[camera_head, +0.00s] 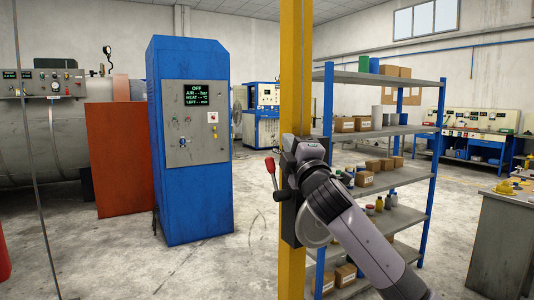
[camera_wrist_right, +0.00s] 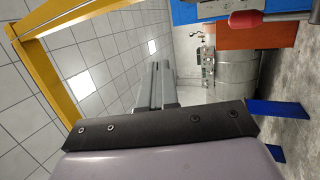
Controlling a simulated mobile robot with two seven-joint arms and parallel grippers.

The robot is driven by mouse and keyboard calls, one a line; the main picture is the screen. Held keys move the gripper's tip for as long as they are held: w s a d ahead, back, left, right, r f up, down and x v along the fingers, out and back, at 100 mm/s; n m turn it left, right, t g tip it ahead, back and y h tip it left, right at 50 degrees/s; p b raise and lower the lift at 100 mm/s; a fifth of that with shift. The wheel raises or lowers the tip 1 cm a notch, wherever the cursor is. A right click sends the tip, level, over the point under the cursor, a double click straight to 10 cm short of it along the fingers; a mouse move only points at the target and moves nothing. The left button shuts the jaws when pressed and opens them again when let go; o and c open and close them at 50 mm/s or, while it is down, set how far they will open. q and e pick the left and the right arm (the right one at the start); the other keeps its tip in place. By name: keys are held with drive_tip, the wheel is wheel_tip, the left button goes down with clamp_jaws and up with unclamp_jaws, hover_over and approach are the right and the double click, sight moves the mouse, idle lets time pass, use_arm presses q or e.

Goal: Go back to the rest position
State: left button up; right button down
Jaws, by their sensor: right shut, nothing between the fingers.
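My right arm comes in from the lower right in the head view, and its hand is up against the yellow post (camera_head: 294,70). My right gripper (camera_head: 288,144) is small and partly lost against dark parts there. In the right wrist view the two grey fingers of this gripper (camera_wrist_right: 156,86) lie together, shut and empty. A lever with a red handle (camera_head: 270,165) stands just left of the post, close below the hand. The red handle also shows at the top right of the wrist view (camera_wrist_right: 245,18), apart from the fingers. My left gripper is not in view.
A blue cabinet (camera_head: 188,220) with a display reading OFF stands left of the post, beside an orange-red panel (camera_head: 122,160) and a large grey tank (camera_head: 45,145). Blue-framed shelves (camera_head: 385,131) with boxes stand behind my right arm. The floor before the cabinet is clear.

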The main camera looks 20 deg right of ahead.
drive_tip(key=s+a+f+m+g+y, duration=0.1)
drive_tip(key=s+a+f+g, duration=0.15)
drive_tip(key=f, duration=0.85)
drive_tip(key=s+a+f+m+g+y, duration=0.1)
drive_tip(key=s+a+f+m+y, duration=0.15)
drive_tip(key=f, duration=0.95)
drive_tip(key=s+a+f+m+g+y, duration=0.1)
drive_tip(key=s+a+f+g, duration=0.15)
drive_tip(key=f, duration=0.85)
drive_tip(key=s+a+f+m+g, duration=0.2)
drive_tip(key=s+f+m, duration=0.2)
drive_tip(key=s+f, duration=0.7)
drive_tip(key=s+a+f+m+g, duration=0.3)
drive_tip(key=s+f, duration=0.9)
drive_tip(key=s, duration=0.4)
drive_tip(key=shift+s+m+g, duration=0.2)
drive_tip(key=shift+m+g, duration=0.1)
drive_tip(key=shift+m, duration=0.55)
drive_tip(key=shift+y, duration=0.25)
